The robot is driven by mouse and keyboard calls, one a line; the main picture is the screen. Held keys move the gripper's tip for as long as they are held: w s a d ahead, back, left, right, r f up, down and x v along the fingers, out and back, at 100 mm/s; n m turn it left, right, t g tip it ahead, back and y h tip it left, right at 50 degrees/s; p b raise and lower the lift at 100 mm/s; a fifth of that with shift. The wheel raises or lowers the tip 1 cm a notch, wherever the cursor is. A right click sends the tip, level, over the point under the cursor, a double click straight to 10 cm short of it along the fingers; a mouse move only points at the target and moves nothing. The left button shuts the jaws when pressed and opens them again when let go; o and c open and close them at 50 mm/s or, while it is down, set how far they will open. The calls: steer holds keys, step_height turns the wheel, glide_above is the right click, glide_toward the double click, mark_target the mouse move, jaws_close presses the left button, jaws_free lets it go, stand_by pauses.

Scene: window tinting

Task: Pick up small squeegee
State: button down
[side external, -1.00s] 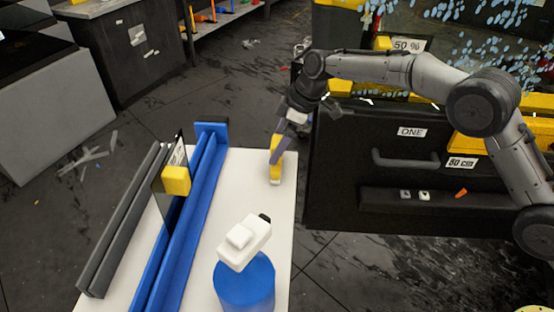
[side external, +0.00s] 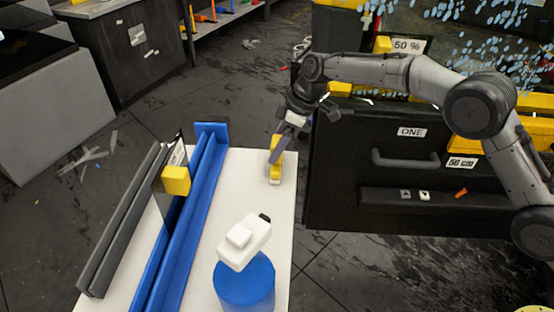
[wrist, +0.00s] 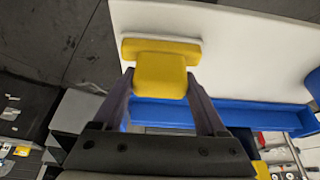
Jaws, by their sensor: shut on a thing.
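The small squeegee (side external: 276,172) is yellow and stands upright at the far right part of the white table top (side external: 240,185). Its lower end looks to be at or just over the surface; I cannot tell whether it touches. In the wrist view it shows as a yellow block with a wider yellow bar (wrist: 160,75). My gripper (side external: 276,157) is shut on it from above, with one finger on each side. The fingers (wrist: 160,92) also show in the wrist view.
A blue rail tray (side external: 205,190) and grey bars (side external: 122,225) lie left on the table. A dark panel with a yellow block (side external: 176,180) stands in the tray. A blue bottle with a white top (side external: 245,280) stands in front. A black drawer cabinet (side external: 350,190) is close right.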

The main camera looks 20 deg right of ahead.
steer(key=shift+r, duration=0.2)
steer(key=shift+r, duration=0.55)
step_height(320, 180, up, 2)
steer(key=shift+r, duration=0.1)
steer(key=s+d+r, duration=0.6)
steer(key=s+r, duration=0.3)
steer(key=s, duration=0.3)
steer(key=shift+s+d+r, duration=0.2)
steer(key=shift+d, duration=0.1)
